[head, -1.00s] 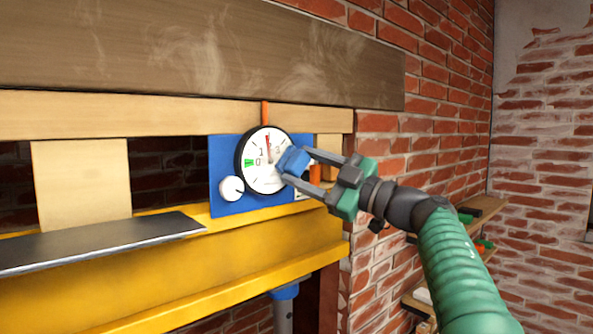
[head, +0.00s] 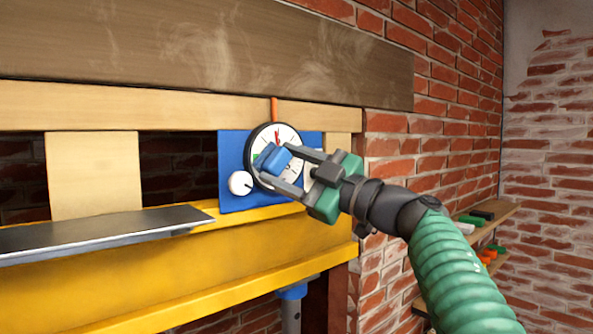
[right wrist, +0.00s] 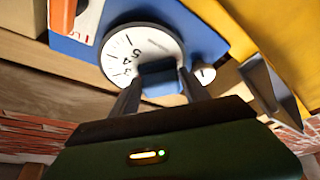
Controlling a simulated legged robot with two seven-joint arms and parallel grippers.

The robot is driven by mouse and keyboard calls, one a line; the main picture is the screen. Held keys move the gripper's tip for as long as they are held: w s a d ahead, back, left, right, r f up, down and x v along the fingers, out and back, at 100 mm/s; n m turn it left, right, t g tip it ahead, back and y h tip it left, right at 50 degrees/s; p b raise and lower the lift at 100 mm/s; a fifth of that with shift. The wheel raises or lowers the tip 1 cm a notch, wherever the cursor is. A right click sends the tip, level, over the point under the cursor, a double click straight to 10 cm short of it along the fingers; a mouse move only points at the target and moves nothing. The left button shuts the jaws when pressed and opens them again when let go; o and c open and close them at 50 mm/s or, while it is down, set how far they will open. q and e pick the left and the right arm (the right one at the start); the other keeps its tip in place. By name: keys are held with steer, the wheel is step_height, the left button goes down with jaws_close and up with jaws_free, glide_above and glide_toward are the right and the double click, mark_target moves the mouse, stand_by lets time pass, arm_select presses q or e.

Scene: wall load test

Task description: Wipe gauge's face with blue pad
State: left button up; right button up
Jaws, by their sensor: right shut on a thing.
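The round white gauge (head: 291,137) with a black rim is on a blue panel (head: 232,160) on the wall. A white knob (head: 240,183) sits at its lower left. My right gripper (head: 281,168) is shut on the blue pad (head: 273,157) and holds it over the middle of the gauge's face, hiding part of the dial. In the right wrist view the pad (right wrist: 160,84) overlaps the edge of the gauge (right wrist: 128,52); whether it touches the face I cannot tell. My left gripper is out of view.
A dark grey plate (head: 100,232) juts out at left above a yellow beam (head: 180,270). A wooden beam (head: 200,45) runs above the gauge. Shelves (head: 490,220) with small items are on the brick wall at right.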

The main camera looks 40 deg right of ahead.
steer(key=shift+a, duration=0.55)
steer(key=shift+r+p, duration=0.45)
steer(key=shift+p, duration=0.15)
steer(key=shift+d+p, duration=0.55)
steer(key=shift+d, duration=0.45)
steer(key=shift+w+d, duration=0.1)
steer(key=shift+d, duration=3.05)
steer(key=a+b, duration=0.1)
steer(key=a, duration=0.3)
steer(key=shift+f, duration=0.2)
steer(key=shift+a, duration=0.5)
steer(key=shift+a+b, duration=0.65)
steer(key=shift+a, duration=0.75)
steer(key=shift+a+r, duration=0.1)
steer(key=shift+a, duration=0.2)
